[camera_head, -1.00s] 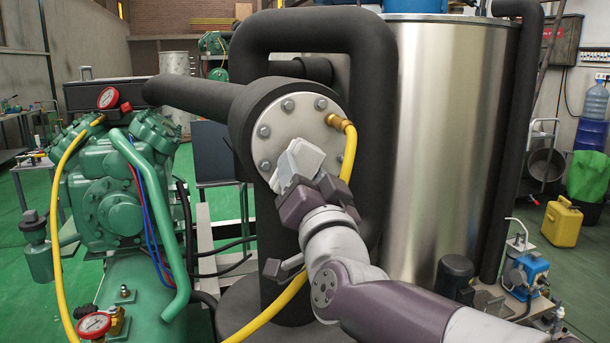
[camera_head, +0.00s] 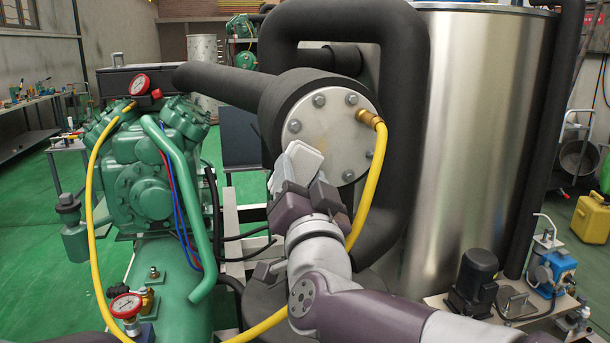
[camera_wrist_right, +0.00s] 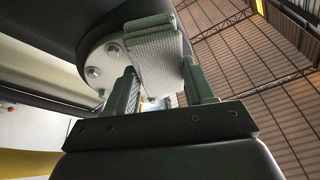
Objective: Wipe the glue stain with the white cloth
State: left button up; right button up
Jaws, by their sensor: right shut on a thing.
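My right gripper (camera_head: 300,188) is shut on the white cloth (camera_head: 304,158), which is folded into a pad and sticks out past the fingers. The cloth also shows in the right wrist view (camera_wrist_right: 157,57), its woven face between the two fingers. In the head view the cloth overlaps the lower left of the round bolted steel flange (camera_head: 331,122); I cannot tell whether it touches. The flange shows in the right wrist view (camera_wrist_right: 105,62) behind the cloth. My left gripper is not in view.
A yellow hose (camera_head: 376,190) leaves a brass fitting on the flange's right side. A green compressor (camera_head: 147,180) with a red gauge stands at the left. A large steel tank (camera_head: 470,150) and black insulated pipes stand close behind the flange.

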jog(key=shift+s, duration=0.1)
jog(key=shift+s+d, duration=0.15)
jog(key=shift+s, duration=0.15)
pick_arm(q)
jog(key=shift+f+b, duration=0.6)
pick_arm(e)
jog(key=s+d, duration=0.2)
jog(key=s, duration=0.4)
jog(key=shift+w, duration=0.1)
